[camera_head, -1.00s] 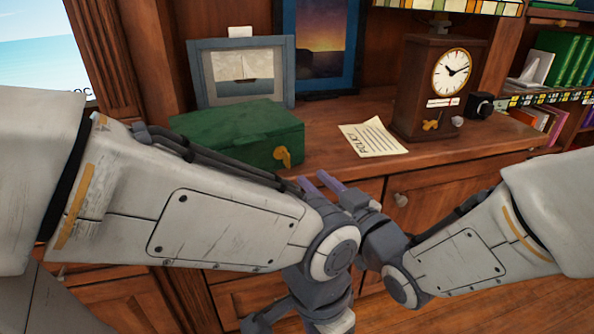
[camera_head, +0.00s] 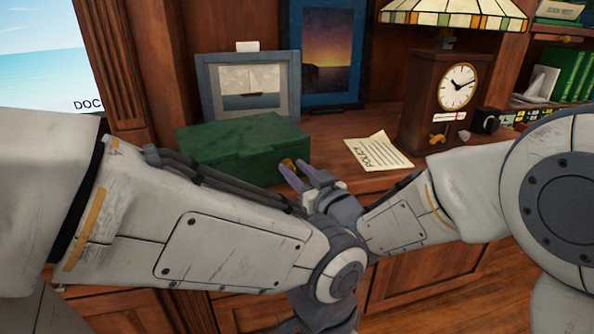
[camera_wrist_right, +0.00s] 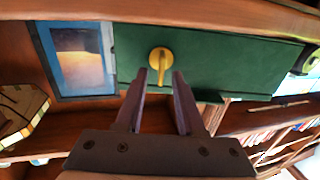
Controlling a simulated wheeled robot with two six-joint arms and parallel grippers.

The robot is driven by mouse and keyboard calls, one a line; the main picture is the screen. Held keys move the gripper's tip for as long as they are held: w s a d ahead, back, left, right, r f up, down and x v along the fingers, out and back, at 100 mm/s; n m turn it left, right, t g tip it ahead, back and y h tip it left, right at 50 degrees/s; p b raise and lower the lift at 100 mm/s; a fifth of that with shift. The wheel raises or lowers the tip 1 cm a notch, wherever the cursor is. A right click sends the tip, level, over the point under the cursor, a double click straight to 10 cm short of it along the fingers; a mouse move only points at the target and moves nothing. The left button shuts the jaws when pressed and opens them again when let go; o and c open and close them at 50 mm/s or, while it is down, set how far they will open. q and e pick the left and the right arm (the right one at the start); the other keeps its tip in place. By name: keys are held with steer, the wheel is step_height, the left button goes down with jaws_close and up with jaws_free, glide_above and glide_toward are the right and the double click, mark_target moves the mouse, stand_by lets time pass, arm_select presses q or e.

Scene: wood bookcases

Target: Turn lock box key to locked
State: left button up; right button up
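The green lock box (camera_head: 235,150) sits closed on the desk in the head view. Its yellow key (camera_head: 288,163) is on the front face near the right end, partly hidden by my right gripper. My right gripper (camera_head: 299,174) is open, with purple fingers close in front of the key. In the right wrist view, which is upside down, the key (camera_wrist_right: 160,62) lies between the lines of the two fingertips (camera_wrist_right: 161,74), with a gap on each side. The key's narrow grip points down in that picture. My left arm crosses the head view; its gripper is out of sight.
A policy paper (camera_head: 378,152) lies right of the box. A clock (camera_head: 440,100) stands farther right, under a lamp (camera_head: 455,14). A framed boat picture (camera_head: 248,88) stands behind the box. My left forearm passes close below the box's front.

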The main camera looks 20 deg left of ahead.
jaws_close()
steer(key=shift+d+m, duration=0.1)
steer(key=shift+m, duration=0.2)
steer(key=m, duration=0.4)
steer(key=shift+w+d, duration=0.2)
steer(key=shift+w, duration=0.05)
steer(key=m, duration=0.2)
steer(key=m+p, duration=0.1)
steer(key=m, duration=0.2)
steer(key=shift+w+d+f, duration=0.15)
steer(key=shift+f, duration=0.05)
steer(key=m, duration=0.4)
steer(key=shift+w+d+f+p, duration=0.1)
steer(key=shift+f+p, duration=0.1)
steer(key=shift+p, duration=0.2)
steer(key=shift+f+m+p, duration=0.15)
steer(key=shift+m+p, duration=0.05)
steer(key=shift+m, duration=0.9)
steer(key=shift+f+m+p, duration=0.15)
steer(key=shift+m+p, duration=0.05)
steer(key=shift+m, duration=0.9)
